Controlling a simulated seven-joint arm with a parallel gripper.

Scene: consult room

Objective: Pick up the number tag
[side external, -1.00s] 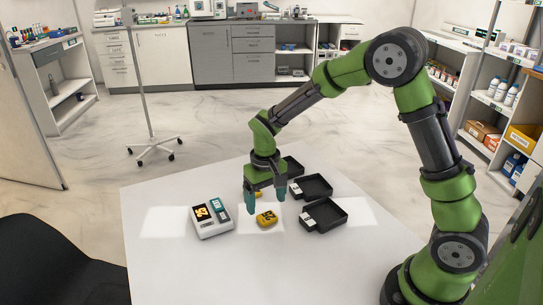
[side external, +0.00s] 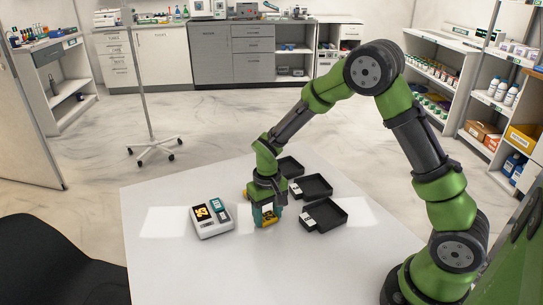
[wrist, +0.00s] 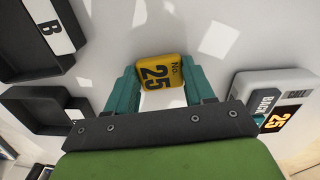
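The number tag (side external: 268,222) is a small yellow block on the white table, left of the black trays. In the wrist view the tag (wrist: 160,74) reads "No. 25" in black and lies between my two teal fingertips. My gripper (side external: 267,214) points down at the table, one finger on each side of the tag. In the wrist view no gap shows between the fingers and the tag's edges, so it looks shut on the tag. The tag appears to be at table level; its underside is hidden.
A white device (side external: 213,230) with an orange "25" on a dark screen stands left of my gripper. Black trays with white label strips, including a near tray (side external: 330,222) and a middle tray (side external: 318,188), stand to the right.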

